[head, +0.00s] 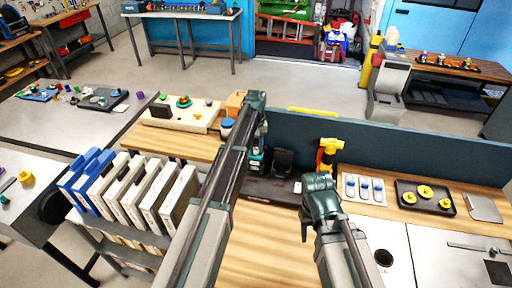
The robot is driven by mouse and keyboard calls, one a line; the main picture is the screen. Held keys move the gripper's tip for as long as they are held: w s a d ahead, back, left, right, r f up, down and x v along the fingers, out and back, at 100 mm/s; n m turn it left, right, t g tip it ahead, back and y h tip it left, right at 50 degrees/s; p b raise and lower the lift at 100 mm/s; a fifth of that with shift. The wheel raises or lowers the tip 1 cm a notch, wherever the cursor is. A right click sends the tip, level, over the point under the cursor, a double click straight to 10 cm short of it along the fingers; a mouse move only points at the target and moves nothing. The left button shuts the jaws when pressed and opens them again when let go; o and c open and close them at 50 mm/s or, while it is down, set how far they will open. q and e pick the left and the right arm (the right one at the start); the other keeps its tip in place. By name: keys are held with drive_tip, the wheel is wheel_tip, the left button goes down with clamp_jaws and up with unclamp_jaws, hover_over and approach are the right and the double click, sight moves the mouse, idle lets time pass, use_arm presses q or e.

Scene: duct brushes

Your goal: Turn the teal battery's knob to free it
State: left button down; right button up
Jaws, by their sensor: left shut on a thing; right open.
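The teal battery (257,161) stands upright at the left end of a dark dock (275,188) on the wooden worktop. My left gripper (259,141) is directly above the battery, pointing down. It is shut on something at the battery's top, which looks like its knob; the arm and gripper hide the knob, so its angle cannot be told. My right gripper (318,184) is open and apart from the battery, to its right, in front of a yellow-orange tool (328,150). Its fingers are too small to make out clearly.
A black slot (283,159) stands right of the battery. A dark blue panel (400,149) runs behind the worktop. White binders (150,195) stand at left. Trays with blue items (363,188) and yellow discs (425,194) lie at right. Bare wood (265,245) lies between my arms.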

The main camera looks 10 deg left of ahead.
use_arm(q)
drive_tip(key=n, duration=0.3)
drive_tip(key=shift+n, duration=2.2)
drive_tip(key=c, duration=0.6)
unclamp_jaws()
